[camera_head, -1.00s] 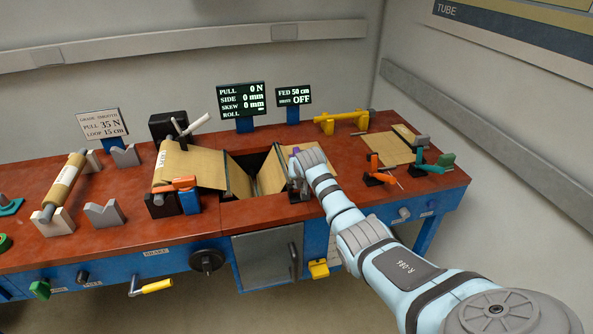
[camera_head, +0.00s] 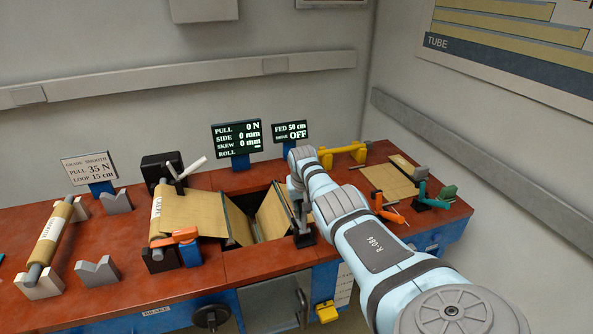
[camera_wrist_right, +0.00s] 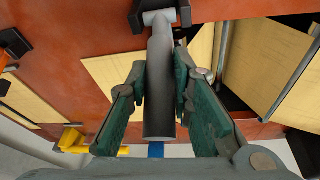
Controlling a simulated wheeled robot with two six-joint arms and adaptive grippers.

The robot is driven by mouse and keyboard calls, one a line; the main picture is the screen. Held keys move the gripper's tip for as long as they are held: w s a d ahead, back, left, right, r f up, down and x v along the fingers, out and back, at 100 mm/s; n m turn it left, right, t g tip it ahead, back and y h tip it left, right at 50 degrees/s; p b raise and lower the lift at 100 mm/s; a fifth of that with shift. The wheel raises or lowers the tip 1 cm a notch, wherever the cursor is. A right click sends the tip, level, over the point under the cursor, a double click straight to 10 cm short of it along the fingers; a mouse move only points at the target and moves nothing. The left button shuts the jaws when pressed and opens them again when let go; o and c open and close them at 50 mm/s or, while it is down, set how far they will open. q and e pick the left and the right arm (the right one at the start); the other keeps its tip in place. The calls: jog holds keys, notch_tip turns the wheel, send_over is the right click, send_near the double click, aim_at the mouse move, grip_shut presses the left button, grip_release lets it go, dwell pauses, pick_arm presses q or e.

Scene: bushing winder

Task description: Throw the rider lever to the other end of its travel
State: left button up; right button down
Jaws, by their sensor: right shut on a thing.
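The rider lever (camera_wrist_right: 160,105) is a smooth grey round bar in the right wrist view, joined at the top to a dark bracket (camera_wrist_right: 140,18) on the red bench. My right gripper (camera_wrist_right: 160,67) is shut on the bar, with one green-padded finger on each side. In the head view my right gripper (camera_head: 296,193) points down at the right edge of the bench opening, just above the dark lever base (camera_head: 304,238). My wrist and fingers hide most of the lever there. My left gripper is out of view.
A tan sheet (camera_head: 195,213) runs from a roller into the dark opening (camera_head: 262,225). An orange-and-blue clamp (camera_head: 188,247) stands left of the opening. Orange (camera_head: 388,209) and teal (camera_head: 432,199) levers and a yellow bracket (camera_head: 343,153) stand to the right. Readout screens (camera_head: 237,138) rise behind.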

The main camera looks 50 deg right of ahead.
jog(key=c, duration=1.8)
grip_release()
jog(key=o, duration=0.4)
jog(key=shift+w+d+f, duration=0.1)
jog(key=shift+c, duration=0.2)
jog(key=v, duration=1.2)
jog(key=shift+f, duration=0.1)
